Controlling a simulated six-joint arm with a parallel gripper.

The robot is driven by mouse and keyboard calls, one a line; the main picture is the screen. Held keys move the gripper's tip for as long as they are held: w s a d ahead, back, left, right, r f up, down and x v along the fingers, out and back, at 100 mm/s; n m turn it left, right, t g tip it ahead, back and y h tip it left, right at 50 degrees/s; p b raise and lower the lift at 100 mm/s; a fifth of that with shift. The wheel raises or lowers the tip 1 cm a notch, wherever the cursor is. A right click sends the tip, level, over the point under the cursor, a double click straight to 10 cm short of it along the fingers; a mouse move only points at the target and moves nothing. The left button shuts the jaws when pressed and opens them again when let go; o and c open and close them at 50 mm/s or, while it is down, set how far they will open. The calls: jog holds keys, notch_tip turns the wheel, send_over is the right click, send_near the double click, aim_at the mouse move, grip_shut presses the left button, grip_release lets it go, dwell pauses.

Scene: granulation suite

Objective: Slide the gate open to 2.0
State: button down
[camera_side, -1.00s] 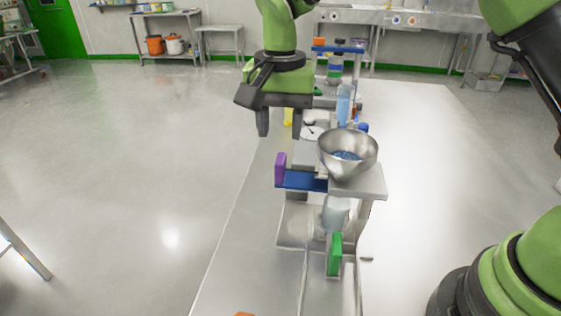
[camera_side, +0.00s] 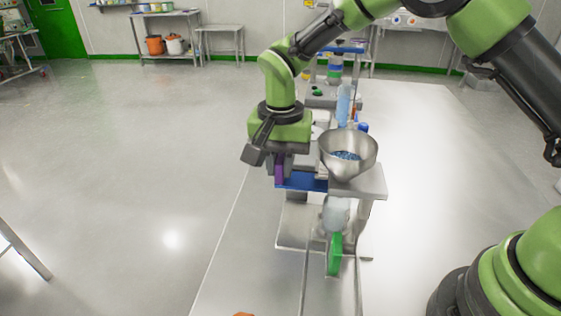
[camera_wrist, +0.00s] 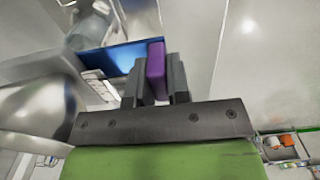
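The gate is a flat blue slide (camera_side: 302,182) under a steel hopper bowl (camera_side: 360,163) that holds blue granules. An upright purple handle (camera_side: 279,172) stands at the slide's left end. In the wrist view, the purple handle (camera_wrist: 156,62) sits between the two fingers of my gripper (camera_wrist: 156,88), which look closed against both its sides. The blue slide (camera_wrist: 120,58) runs off to the left from it. In the side view, my gripper (camera_side: 278,163) is low over the handle and partly hides it. The slide's inner end under the hopper is hidden.
A grey stand (camera_side: 368,182) carries the hopper. Below it are a clear jar (camera_side: 335,214) and an upright green piece (camera_side: 335,256) between rails. Bottles, including a tall blue one (camera_side: 344,104), stand behind the hopper. The floor to the left is open.

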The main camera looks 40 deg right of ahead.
jog(key=shift+w+d, duration=1.05)
jog(key=c, duration=1.1)
grip_release()
notch_tip(320, 180, up, 10)
